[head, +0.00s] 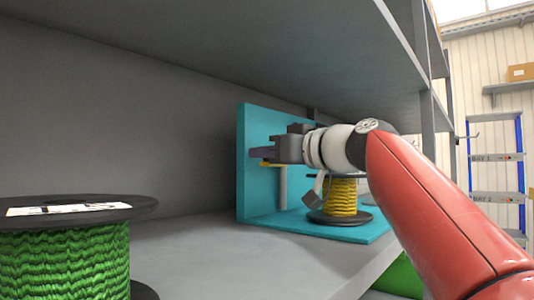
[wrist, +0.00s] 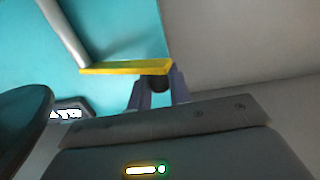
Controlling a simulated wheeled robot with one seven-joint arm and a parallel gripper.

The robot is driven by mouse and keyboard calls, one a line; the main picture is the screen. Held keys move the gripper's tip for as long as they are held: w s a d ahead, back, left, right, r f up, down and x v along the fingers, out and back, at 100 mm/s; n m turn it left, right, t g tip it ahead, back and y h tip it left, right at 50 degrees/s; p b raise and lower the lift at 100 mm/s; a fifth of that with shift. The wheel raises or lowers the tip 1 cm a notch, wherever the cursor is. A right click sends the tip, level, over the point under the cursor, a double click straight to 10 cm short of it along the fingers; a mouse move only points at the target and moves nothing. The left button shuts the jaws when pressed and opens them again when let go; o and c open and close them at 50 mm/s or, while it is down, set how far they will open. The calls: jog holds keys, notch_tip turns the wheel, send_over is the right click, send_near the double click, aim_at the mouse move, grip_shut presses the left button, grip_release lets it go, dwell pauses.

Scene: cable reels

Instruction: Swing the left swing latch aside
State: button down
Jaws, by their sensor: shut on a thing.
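The left swing latch is a flat yellow bar (wrist: 115,68) at the end of a pale rod (wrist: 62,30), in front of the teal panel. In the head view my gripper (head: 260,153) reaches left across the teal stand (head: 257,120), and only a small yellow piece of the latch (head: 266,164) shows under the fingers. The gripper body hides the rest.
A reel of yellow cable (head: 340,195) stands on the teal base below my wrist. A reel of green cable (head: 65,262) stands at the near left on the grey shelf (head: 200,255). Another shelf board (head: 230,45) hangs overhead. A dark reel flange (wrist: 20,120) is close at left.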

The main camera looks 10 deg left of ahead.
jog(key=d+n+g+y, duration=0.1)
jog(key=g, duration=0.1)
jog(key=d+n+g+y+p, duration=0.1)
jog(key=n+g, duration=0.1)
jog(key=shift+d, duration=0.35)
jog(key=c, duration=1.4)
grip_release()
jog(key=shift+o, duration=0.2)
jog(key=b+v, duration=0.1)
jog(key=v, duration=0.6)
jog(key=shift+d, duration=0.4)
